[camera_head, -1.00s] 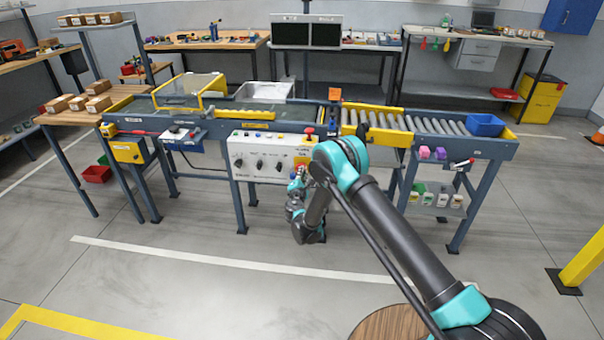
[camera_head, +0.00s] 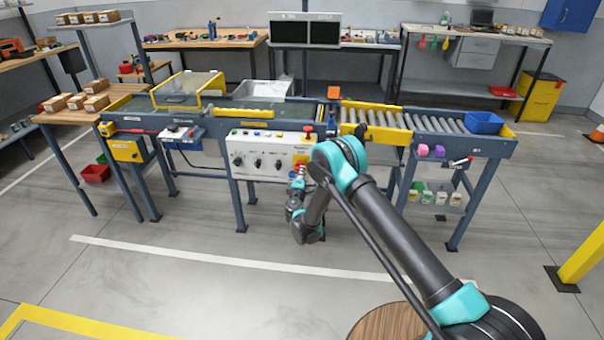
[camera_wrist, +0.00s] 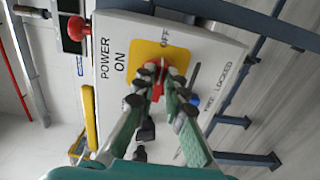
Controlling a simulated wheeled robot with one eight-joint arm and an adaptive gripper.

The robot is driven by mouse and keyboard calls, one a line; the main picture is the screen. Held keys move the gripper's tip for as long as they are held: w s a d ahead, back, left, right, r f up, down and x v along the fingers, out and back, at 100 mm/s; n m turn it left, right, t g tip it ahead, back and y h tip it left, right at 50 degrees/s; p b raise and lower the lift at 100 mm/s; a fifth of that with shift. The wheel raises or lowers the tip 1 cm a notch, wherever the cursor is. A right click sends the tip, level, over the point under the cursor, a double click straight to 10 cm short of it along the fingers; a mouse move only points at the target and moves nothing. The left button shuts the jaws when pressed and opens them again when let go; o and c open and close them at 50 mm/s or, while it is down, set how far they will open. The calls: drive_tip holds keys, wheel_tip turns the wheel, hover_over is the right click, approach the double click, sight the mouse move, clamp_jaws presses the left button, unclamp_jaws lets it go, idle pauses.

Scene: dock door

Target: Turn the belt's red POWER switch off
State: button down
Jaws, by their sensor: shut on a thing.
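The red POWER switch (camera_wrist: 157,88) sits on a yellow plate (camera_wrist: 150,52) on the control panel, shown in the wrist view. My gripper (camera_wrist: 163,84) is shut on its red handle, one finger on each side. The fingers hide much of the handle, so its exact angle is hard to tell. The words POWER and ON are printed left of the plate, and OFF stands at its upper edge. In the head view the white control panel (camera_head: 250,157) is on the front of the conveyor, and my gripper (camera_head: 299,173) is at its right end.
A red button (camera_wrist: 76,28) stands out from the panel's edge in the wrist view. In the head view a roller conveyor (camera_head: 440,124) with a blue bin (camera_head: 484,122) runs to the right. The floor in front is clear.

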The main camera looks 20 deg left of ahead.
idle(0.4)
drive_tip(key=c, duration=1.6)
unclamp_jaws()
wheel_tip(320, 180, up, 10)
drive_tip(key=shift+f, duration=0.1)
